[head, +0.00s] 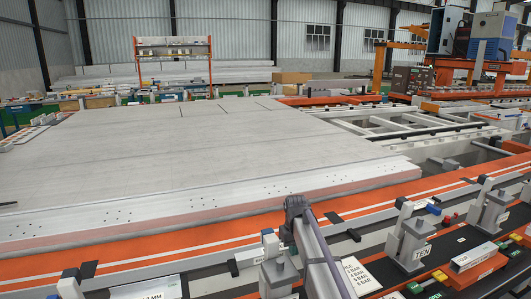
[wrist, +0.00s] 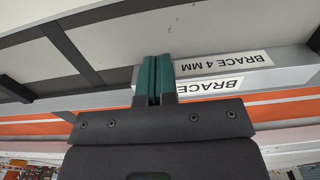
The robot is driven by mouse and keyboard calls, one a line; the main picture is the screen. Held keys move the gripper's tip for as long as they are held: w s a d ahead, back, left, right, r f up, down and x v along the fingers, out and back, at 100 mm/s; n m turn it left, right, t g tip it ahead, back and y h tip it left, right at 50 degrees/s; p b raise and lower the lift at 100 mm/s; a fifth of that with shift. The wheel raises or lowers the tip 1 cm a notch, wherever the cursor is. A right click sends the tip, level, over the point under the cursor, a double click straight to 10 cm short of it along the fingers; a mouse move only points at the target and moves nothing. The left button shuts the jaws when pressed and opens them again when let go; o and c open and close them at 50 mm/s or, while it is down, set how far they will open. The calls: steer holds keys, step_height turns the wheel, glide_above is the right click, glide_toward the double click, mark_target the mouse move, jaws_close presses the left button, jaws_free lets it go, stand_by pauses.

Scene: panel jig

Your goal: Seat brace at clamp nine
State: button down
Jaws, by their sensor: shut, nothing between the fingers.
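In the wrist view my gripper (wrist: 154,62) is shut, with its teal fingertips together and nothing between them. Its tips overlap the view of a grey ledge with a white label reading "BRACE 4 MM" (wrist: 236,64), upside down. A second label reading "BRACE" (wrist: 208,88) is partly hidden by the fingers. I cannot tell whether the tips touch the ledge. No loose brace can be made out clearly. In the head view a clamp marked "TEN" (head: 412,240) stands at the right. Another clamp (head: 276,268) stands left of it, its number not legible; I cannot tell whether it is clamp nine.
A large pale panel (head: 190,150) covers the jig bed beside an orange rail (head: 360,205). A grey link with a dark top (head: 310,240) rises in front of the panel edge. A pressure sign (head: 357,276) and more clamps (head: 490,210) crowd the front edge.

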step_height(320, 180, up, 6)
steer(key=p, duration=0.4)
steer(key=shift+f+p, duration=0.1)
steer(key=shift+p, duration=0.3)
steer(key=s+d+m, duration=0.2)
steer(key=s+d, duration=0.1)
steer(key=s, duration=1.2)
steer(key=s+d+m, duration=0.2)
steer(key=s+d, duration=0.2)
steer(key=s, duration=1.1)
steer(key=shift+s+d, duration=0.15)
steer(key=shift+s, duration=0.2)
